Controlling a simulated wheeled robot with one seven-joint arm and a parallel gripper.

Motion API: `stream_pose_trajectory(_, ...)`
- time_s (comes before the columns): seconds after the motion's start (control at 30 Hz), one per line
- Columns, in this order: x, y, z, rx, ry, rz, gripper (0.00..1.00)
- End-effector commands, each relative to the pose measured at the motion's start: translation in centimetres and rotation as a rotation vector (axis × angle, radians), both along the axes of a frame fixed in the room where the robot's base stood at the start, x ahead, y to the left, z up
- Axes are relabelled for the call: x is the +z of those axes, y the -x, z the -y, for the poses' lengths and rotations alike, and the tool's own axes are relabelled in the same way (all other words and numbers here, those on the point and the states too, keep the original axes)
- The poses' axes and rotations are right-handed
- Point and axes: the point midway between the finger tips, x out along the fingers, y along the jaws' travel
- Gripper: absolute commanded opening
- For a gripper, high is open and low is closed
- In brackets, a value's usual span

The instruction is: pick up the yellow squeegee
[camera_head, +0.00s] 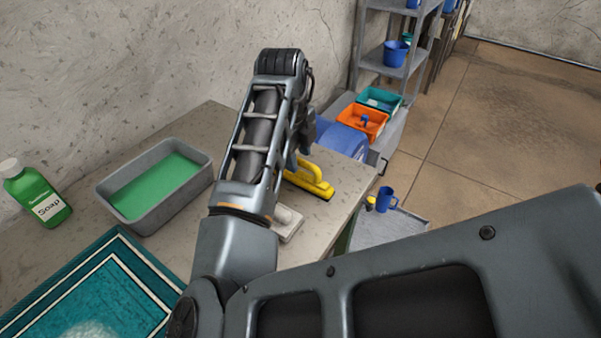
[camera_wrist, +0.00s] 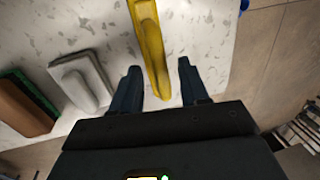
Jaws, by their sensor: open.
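The yellow squeegee (camera_head: 310,180) lies on the speckled table near its right end, partly hidden behind my arm in the head view. In the wrist view the yellow squeegee (camera_wrist: 150,42) runs from the top edge down to between my two fingers. My gripper (camera_wrist: 160,80) is open, with one dark finger on each side of the squeegee's near end. No contact with it shows. In the head view my gripper (camera_head: 301,150) is mostly hidden by my own arm, just by the squeegee.
A white-grey tool (camera_wrist: 82,80) and a brown-green brush (camera_wrist: 28,102) lie left of the squeegee. A grey basin of green liquid (camera_head: 155,183), a soap bottle (camera_head: 38,195) and a teal rug (camera_head: 95,290) are further left. The table's right edge is close to the squeegee.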

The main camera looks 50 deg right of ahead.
Motion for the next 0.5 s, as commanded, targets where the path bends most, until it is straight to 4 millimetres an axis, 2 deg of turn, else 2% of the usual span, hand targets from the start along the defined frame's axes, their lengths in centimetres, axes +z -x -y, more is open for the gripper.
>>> stream_pose_trajectory(0.2, -2.5, 0.1, 0.4, 0.002, 0.0, -0.001, 0.45)
stream_pose_trajectory(0.5, -2.9, 0.1, 0.5, 0.001, 0.001, 0.001, 0.43)
